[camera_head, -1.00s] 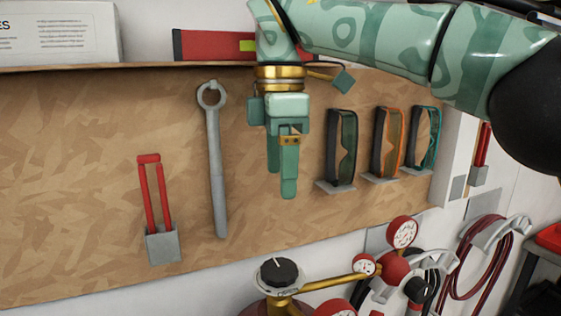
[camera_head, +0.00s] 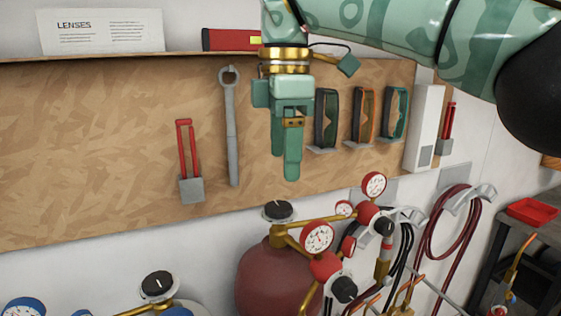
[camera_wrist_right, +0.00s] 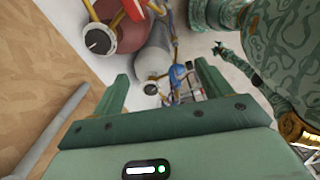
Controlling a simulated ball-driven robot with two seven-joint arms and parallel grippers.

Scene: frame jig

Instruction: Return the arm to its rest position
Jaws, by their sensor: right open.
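My right arm (camera_head: 390,35) reaches in from the upper right in the head view, patterned green with a gold wrist ring. My right gripper (camera_head: 285,165) hangs pointing down in front of the wooden tool board (camera_head: 100,120), between the wrench and the goggles. In the right wrist view the two fingers (camera_wrist_right: 160,88) stand apart with nothing between them, so it is open and empty. Gas cylinders and the floor show beyond the fingers. My left gripper is not clearly in view.
On the board hang a wrench (camera_head: 231,130), a red-handled tool (camera_head: 187,150) and several goggles (camera_head: 364,115). Below stand a dark red cylinder (camera_head: 265,280) with gauges (camera_head: 318,237) and coiled hoses (camera_head: 450,225). A red tray (camera_head: 532,211) sits on a cart at right.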

